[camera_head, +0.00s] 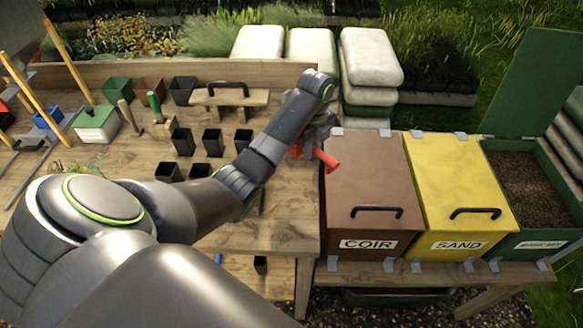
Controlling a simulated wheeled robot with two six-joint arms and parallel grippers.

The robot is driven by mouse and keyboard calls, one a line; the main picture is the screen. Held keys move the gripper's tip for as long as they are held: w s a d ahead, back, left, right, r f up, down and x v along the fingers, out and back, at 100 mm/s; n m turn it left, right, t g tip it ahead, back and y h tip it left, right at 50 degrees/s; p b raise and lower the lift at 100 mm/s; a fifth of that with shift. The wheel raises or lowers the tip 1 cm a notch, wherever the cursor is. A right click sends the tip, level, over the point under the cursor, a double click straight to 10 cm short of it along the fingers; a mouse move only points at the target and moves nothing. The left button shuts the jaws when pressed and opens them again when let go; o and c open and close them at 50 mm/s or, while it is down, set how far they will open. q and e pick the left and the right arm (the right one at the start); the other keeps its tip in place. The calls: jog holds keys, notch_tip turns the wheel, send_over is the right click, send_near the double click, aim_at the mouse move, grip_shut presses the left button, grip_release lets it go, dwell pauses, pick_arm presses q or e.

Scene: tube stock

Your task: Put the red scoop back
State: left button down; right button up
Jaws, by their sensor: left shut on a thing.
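My left gripper (311,139) is at the end of my arm, over the right end of the wooden bench, close to the brown coir bin. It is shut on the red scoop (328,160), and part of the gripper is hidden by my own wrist. The scoop's red part sticks out to the right, near the back left edge of the coir bin (370,176). Whether it touches the bin, I cannot tell. My right gripper is not in view.
The coir bin and yellow sand bin (459,175) have shut lids. The green bin (525,180) at right stands open with dark material inside; its lid (530,85) is raised. Black pots (213,142), a wooden stand (230,98) and a green-white box (96,125) stand on the bench (275,225).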

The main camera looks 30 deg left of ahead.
pick_arm(q)
jog(key=s+a+r+m+p, duration=0.2)
jog(key=s+r+m+p, duration=0.15)
jog(key=m, duration=0.35)
jog(key=m+b, duration=0.2)
jog(key=b, duration=0.4)
send_over(291, 181)
notch_tip(291, 181, down, 6)
jog(key=shift+f, duration=0.15)
notch_tip(291, 181, down, 3)
jog(key=shift+r+b, duration=0.15)
jog(key=shift+b, duration=0.3)
jog(key=shift+d+f+p, duration=0.1)
jog(key=shift+f+p, duration=0.25)
jog(key=shift+p, duration=0.1)
jog(key=shift+f, duration=0.5)
jog(key=c, duration=1.3)
grip_release()
jog(key=shift+f, duration=0.15)
